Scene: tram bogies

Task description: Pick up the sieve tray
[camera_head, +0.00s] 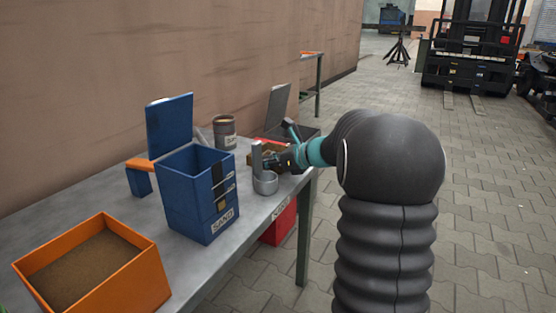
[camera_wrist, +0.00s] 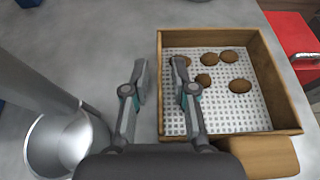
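The sieve tray (camera_wrist: 285,85) is a square wooden frame with a white perforated bottom and a wooden handle block at its near right corner. Several brown lumps lie in it. In the head view, a reddish-brown edge near my gripper (camera_head: 274,160) seems to be the tray (camera_head: 262,148), mostly hidden. In the wrist view my gripper (camera_wrist: 161,78) is open and empty. Its left finger is outside the tray's left wall and its right finger appears over the mesh, with the wall between them. I cannot tell whether they touch it.
A metal scoop cup (camera_wrist: 62,142) with a broad upright handle stands left of my gripper. On the bench (camera_head: 140,205) are a blue SAND bin (camera_head: 195,205), an orange sand box (camera_head: 130,280) and a grey can (camera_head: 224,130). A red container (camera_head: 278,225) is below.

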